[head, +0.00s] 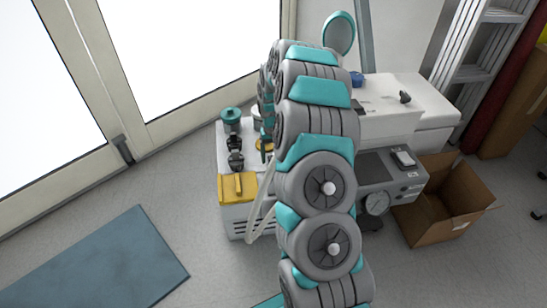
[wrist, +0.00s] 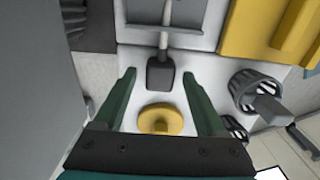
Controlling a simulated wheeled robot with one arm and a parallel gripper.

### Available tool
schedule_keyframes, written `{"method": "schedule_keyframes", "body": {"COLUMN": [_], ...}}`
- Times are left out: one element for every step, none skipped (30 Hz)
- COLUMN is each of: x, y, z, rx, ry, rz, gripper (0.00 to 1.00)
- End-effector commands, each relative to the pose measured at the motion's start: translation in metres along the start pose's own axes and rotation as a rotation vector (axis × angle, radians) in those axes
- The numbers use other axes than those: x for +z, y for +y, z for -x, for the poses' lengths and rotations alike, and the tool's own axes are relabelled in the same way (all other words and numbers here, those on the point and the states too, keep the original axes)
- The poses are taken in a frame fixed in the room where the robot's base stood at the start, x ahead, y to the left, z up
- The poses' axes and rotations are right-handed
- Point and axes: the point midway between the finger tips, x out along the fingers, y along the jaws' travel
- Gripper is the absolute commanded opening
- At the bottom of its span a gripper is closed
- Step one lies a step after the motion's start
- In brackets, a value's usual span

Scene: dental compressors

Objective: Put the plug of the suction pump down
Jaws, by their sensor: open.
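The plug (wrist: 161,76) is a dark grey block on a light grey cable, seen in the wrist view against the white top of the suction pump. My gripper (wrist: 159,74) is open, with a green finger on each side of the plug and a visible gap to both. I cannot tell whether the plug rests fully on the surface. A round yellow knob (wrist: 160,118) lies between the fingers, nearer the palm. In the head view my arm hides the plug and most of the gripper; the white pump unit (head: 236,217) shows at the left of the arm.
A yellow block (head: 238,187), dark fittings (head: 235,155) and a green-capped fitting (head: 231,117) stand on the pump unit. In the wrist view a dark ribbed fitting (wrist: 252,92) is close to the right finger. An open cardboard box (head: 440,205) and a ladder (head: 480,60) stand right.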

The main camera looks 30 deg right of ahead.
Motion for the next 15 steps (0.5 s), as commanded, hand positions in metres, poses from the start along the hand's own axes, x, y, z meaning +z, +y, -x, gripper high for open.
{"method": "schedule_keyframes", "body": {"x": [-0.001, -0.002, -0.002, -0.002, -0.002, -0.002, -0.002, -0.002, -0.002, -0.002, -0.002, -0.001, -0.001, -0.001, -0.001], "y": [0.0, 0.0, 0.0, 0.0, 0.0, 0.0, 0.0, 0.0, 0.0, 0.0, 0.0, 0.0, 0.0, 0.0, 0.0], "z": [0.008, 0.013, 0.021, 0.027, 0.033, 0.042, 0.048, 0.055, 0.064, 0.071, 0.077, 0.085, 0.09, 0.095, 0.101], "rx": [-0.001, 0.0, 0.0, 0.0, 0.0, 0.001, 0.001, 0.001, 0.0, 0.0, 0.0, 0.0, 0.0, 0.0, 0.0], "ry": [0.004, 0.006, 0.007, 0.008, 0.008, 0.007, 0.006, 0.006, 0.008, 0.009, 0.009, 0.006, 0.005, 0.004, 0.004], "rz": [0.0, 0.0, 0.0, 0.0, 0.0, 0.0, 0.0, 0.0, 0.0, 0.0, 0.0, 0.001, 0.001, 0.001, 0.001], "gripper": [0.74, 0.74, 0.74, 0.74, 0.74, 0.74, 0.74, 0.74, 0.74, 0.74, 0.74, 0.74, 0.74, 0.74, 0.74]}}
